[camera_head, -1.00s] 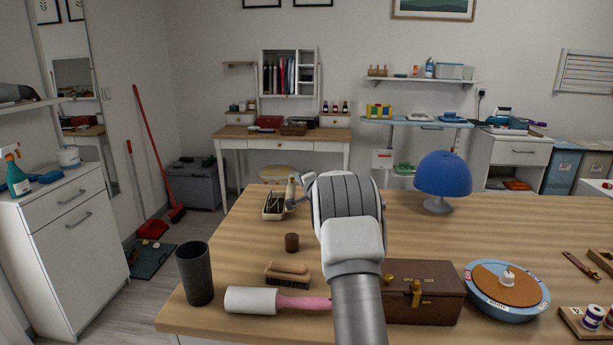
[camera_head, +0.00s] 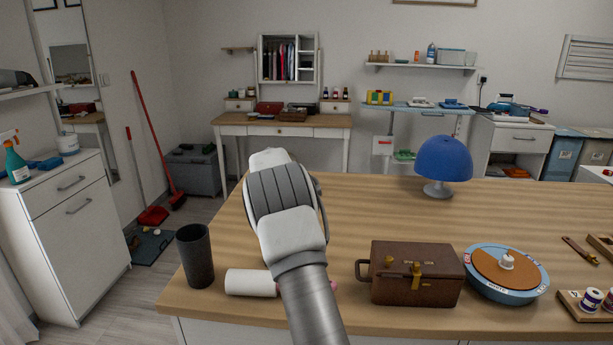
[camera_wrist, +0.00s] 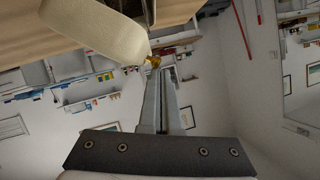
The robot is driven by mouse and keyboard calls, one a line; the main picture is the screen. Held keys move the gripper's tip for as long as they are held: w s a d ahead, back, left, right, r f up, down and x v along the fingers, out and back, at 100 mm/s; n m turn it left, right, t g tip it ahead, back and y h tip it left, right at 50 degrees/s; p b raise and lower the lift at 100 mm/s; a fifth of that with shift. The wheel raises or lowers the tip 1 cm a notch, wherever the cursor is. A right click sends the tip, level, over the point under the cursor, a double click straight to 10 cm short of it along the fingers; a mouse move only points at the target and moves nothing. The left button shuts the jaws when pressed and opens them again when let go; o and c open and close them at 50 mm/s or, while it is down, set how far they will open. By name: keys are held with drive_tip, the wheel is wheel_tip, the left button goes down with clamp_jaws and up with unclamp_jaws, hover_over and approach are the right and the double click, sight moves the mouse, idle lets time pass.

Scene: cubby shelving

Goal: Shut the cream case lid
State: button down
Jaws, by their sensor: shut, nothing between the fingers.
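The cream case is hidden behind my arm in the head view. In the wrist view a cream rounded panel, which looks like the case lid (camera_wrist: 98,28), slants across the upper left, with a small brass clasp (camera_wrist: 153,60) by its end. My gripper (camera_wrist: 167,72) is shut and empty. Its fingertips are close to the clasp and the panel's end; I cannot tell whether they touch. The lid's angle and the case's inside cannot be made out. In the head view my wrist covers the fingers.
On the wooden table (camera_head: 390,210) stand a brown box (camera_head: 417,272), a dark cup (camera_head: 195,256), a white roller (camera_head: 250,283) partly behind my arm, a blue round dial (camera_head: 507,272) and a blue mushroom lamp (camera_head: 443,166). The table's middle right is clear.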

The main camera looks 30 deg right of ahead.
drive_tip(key=a+f+n+b, duration=0.1)
drive_tip(key=w+a+f+n+g+h+b, duration=0.1)
drive_tip(key=b, duration=0.1)
drive_tip(key=shift+w+a+f, duration=0.25)
drive_tip(key=shift+f, duration=0.05)
drive_tip(key=shift+w+a+f+n+g+h+b, duration=0.2)
drive_tip(key=shift+a+f+n+h+b, duration=0.2)
drive_tip(key=shift+f+n+h, duration=0.25)
drive_tip(key=shift+w+a+f+n+g+h+b, duration=0.25)
drive_tip(key=shift+f+n+h+b, duration=0.25)
drive_tip(key=shift+n, duration=0.35)
drive_tip(key=shift+f, duration=0.1)
drive_tip(key=shift+v, duration=0.85)
drive_tip(key=v, duration=1.5)
drive_tip(key=shift+s+r+b, duration=0.25)
drive_tip(key=shift+s+b, duration=0.1)
drive_tip(key=shift+b, duration=0.1)
drive_tip(key=shift+a, duration=0.1)
